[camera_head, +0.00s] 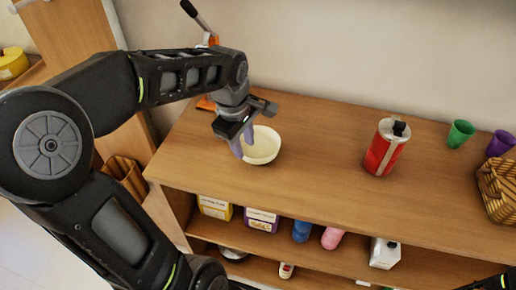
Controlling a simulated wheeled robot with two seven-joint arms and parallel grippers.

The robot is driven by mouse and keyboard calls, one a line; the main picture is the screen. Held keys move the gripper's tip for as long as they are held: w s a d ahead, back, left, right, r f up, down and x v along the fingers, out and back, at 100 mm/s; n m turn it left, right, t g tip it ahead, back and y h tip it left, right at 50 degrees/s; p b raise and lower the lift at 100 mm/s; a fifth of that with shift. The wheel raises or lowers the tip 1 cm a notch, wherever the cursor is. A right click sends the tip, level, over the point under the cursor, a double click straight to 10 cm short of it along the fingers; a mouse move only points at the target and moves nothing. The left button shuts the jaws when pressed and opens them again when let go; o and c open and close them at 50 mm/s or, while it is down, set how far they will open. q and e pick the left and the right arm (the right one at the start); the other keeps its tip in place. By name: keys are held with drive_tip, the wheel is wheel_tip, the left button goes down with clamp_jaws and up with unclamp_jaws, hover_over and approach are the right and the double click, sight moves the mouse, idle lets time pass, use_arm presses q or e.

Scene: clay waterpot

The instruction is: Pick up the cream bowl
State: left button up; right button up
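The cream bowl (264,148) stands upright on the wooden top of the shelf unit, left of the middle. My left gripper (243,144) points down at the bowl's left rim, with its purple fingers overlapping that edge in the camera_head view. The fingers show slightly apart, but I cannot tell whether they are closed on the rim or only beside it. They hide part of the left rim. Only a dark bit of my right arm shows at the bottom right corner; its gripper is out of view.
A red can (385,148) stands right of the bowl, with clear wood between. A green cup (460,133), a purple cup (499,143) and a wicker basket (498,188) are at the right. An orange-based object (206,103) is behind my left arm. Several containers fill the shelf below.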

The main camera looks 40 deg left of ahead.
use_arm(q)
drive_tip(key=f, duration=0.3)
drive_tip(key=f+p, duration=0.1)
drive_tip(key=f, duration=0.1)
drive_tip(key=shift+w, duration=0.4)
clamp_jaws()
idle(0.4)
idle(1.0)
